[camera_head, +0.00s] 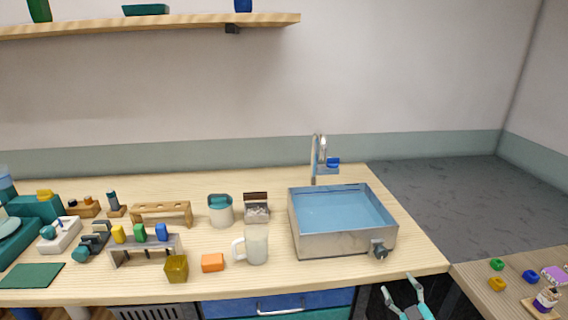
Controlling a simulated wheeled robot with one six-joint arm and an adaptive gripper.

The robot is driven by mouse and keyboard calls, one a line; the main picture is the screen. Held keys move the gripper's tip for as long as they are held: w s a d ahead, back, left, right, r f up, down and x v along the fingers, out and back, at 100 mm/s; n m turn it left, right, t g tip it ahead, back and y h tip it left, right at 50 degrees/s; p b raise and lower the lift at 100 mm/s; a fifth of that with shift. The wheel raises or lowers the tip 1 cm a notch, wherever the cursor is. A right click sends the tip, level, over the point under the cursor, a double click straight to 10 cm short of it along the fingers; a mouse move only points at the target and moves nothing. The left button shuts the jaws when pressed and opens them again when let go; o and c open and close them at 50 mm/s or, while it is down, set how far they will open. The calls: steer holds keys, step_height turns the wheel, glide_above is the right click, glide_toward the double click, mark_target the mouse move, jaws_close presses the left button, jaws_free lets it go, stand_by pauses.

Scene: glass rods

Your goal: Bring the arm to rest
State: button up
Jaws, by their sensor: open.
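My gripper (407,293) shows at the bottom edge of the head camera view, right of the middle. Its two teal-tipped fingers are spread apart with nothing between them. It is in front of the counter's front edge, below and to the right of the metal sink (303,246). The rest of my arm is mostly out of view.
A wooden counter (420,262) holds a white mug (257,247), an orange block (212,262), a yellow cup (176,268) and a rack with coloured pieces (147,256). A side table (470,272) at right holds small coloured pieces. A shelf (180,22) hangs above.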

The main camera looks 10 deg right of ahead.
steer(key=s+a+f+m+g+h, duration=0.1)
steer(key=s+a+f+m, duration=0.1)
steer(key=s+a+f, duration=0.35)
steer(key=s+a+f+m+g, duration=0.1)
steer(key=s+a+f, duration=0.15)
steer(key=s, duration=0.65)
steer(key=s+a+f+m+g+h, duration=0.1)
steer(key=s+a+f+m, duration=0.15)
steer(key=s+a, duration=0.4)
steer(key=s+a+r+y, duration=0.1)
steer(key=s+a+r, duration=0.1)
steer(key=s, duration=0.6)
steer(key=s+a+r, duration=0.2)
steer(key=s+r, duration=0.2)
steer(key=s, duration=0.4)
steer(key=s+a+r+y, duration=0.1)
steer(key=s+a+r, duration=0.1)
steer(key=s, duration=0.6)
steer(key=shift+s+r+m+y, duration=0.15)
steer(key=shift+r+m+y, duration=0.25)
steer(key=shift+r, duration=0.4)
